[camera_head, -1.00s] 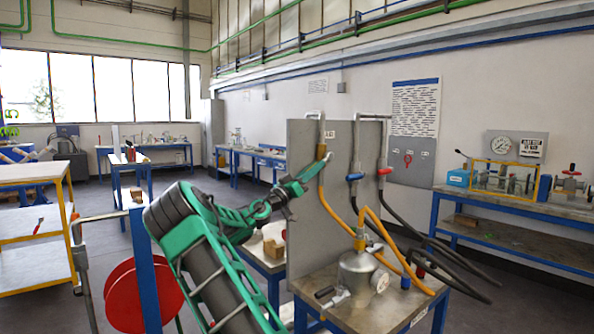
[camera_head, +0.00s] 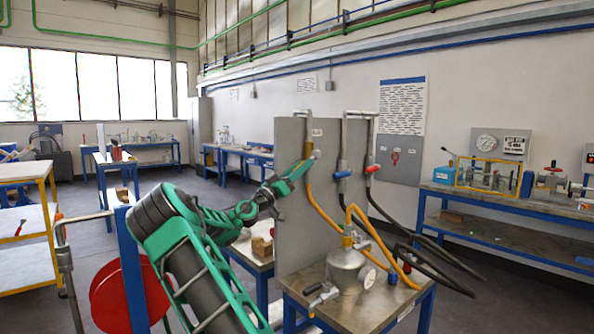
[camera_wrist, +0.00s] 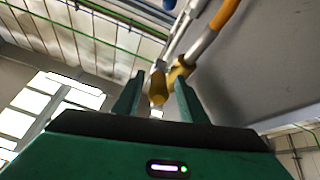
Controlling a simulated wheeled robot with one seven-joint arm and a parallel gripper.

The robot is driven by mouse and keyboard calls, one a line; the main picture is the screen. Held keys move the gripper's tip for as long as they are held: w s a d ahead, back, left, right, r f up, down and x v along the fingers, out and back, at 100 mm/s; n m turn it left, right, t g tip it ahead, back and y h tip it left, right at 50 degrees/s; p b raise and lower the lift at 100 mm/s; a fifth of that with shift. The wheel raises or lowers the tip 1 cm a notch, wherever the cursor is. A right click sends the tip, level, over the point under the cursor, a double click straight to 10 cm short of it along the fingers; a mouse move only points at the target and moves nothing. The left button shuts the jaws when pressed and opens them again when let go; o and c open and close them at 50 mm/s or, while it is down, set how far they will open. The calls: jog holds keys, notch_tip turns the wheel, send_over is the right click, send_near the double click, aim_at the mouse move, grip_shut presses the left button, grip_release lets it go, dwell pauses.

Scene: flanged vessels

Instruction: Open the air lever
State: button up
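The air lever (camera_head: 308,150) is the yellow-orange handle on the leftmost pipe at the upright grey panel, below a small label too small to read. In the wrist view its yellow handle (camera_wrist: 158,88) points toward me, between the two green fingers. My gripper (camera_head: 310,158) is at this lever in the head view. In the wrist view my gripper (camera_wrist: 158,98) is open, with a gap visible on each side of the handle. The arm partly hides the lever in the head view, so its exact angle is hard to tell.
A blue lever (camera_head: 342,174) and a red lever (camera_head: 372,168) sit on neighbouring pipes to the right. The grey panel (camera_head: 290,195) stands close beside my gripper. A metal vessel (camera_head: 346,268) with hoses stands on the bench below. A red reel (camera_head: 108,300) is at lower left.

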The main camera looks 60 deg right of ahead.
jog(key=v, duration=1)
jog(key=shift+a+f, duration=0.25)
jog(key=shift+a, duration=0.05)
jog(key=shift+w, duration=0.15)
